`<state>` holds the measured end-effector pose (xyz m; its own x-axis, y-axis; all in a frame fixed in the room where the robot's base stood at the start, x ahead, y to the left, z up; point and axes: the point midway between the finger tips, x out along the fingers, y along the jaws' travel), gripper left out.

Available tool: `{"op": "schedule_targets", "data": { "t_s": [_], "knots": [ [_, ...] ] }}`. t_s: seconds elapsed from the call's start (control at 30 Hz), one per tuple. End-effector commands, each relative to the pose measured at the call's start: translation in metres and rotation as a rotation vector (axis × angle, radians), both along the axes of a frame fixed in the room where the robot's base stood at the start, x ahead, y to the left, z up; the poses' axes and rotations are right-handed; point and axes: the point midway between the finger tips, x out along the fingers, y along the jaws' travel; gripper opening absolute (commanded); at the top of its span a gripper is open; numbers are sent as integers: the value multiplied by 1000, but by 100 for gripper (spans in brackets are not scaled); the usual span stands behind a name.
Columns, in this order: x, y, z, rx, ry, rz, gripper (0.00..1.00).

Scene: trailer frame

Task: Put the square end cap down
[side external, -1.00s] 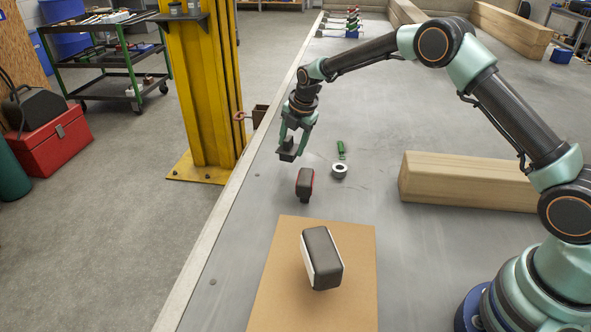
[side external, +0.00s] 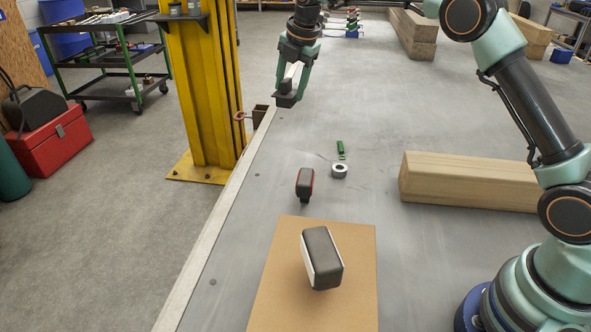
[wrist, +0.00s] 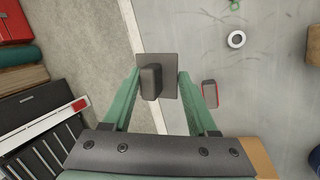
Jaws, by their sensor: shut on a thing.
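The square end cap (side external: 287,99) is dark grey and held in my gripper (side external: 289,92), raised above the far left part of the grey metal deck, near its pale edge rail (side external: 234,192). In the wrist view the end cap (wrist: 171,64) shows as a square plate with a darker rounded block on it, between the two green fingers of my gripper (wrist: 164,88). Behind it run the deck edge and, to the left, the concrete floor. How far it is above the deck is hard to tell.
A red-and-black block (side external: 305,184), a metal ring (side external: 339,171) and a small green item (side external: 340,150) lie on the deck. Nearer are a brown board (side external: 267,298) and a grey-and-white block (side external: 322,258). A timber beam (side external: 470,180) lies right. A yellow column (side external: 205,90) stands left.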

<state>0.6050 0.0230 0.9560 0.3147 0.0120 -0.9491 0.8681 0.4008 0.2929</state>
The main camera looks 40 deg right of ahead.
Motion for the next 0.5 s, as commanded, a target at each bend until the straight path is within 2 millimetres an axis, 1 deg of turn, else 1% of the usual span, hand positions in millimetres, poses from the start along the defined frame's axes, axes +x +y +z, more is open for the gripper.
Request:
{"op": "schedule_targets", "data": {
  "t_s": [0.07, 0.17, 0.27, 0.3, 0.37, 0.4, 0.5],
  "knots": [
    [-6, 15, 5, 1, -3, 26, 0],
    [-21, 46, 11, 1, -6, 78, 0],
    [-45, 84, 19, 1, -8, 150, 0],
    [-57, 100, 22, 2, -8, 181, 0],
    [-75, 121, 25, 3, -11, 225, 0],
    [-88, 134, 27, 3, -11, 255, 0],
    [-118, 162, 29, 4, -13, 321, 0]
  ]
}}
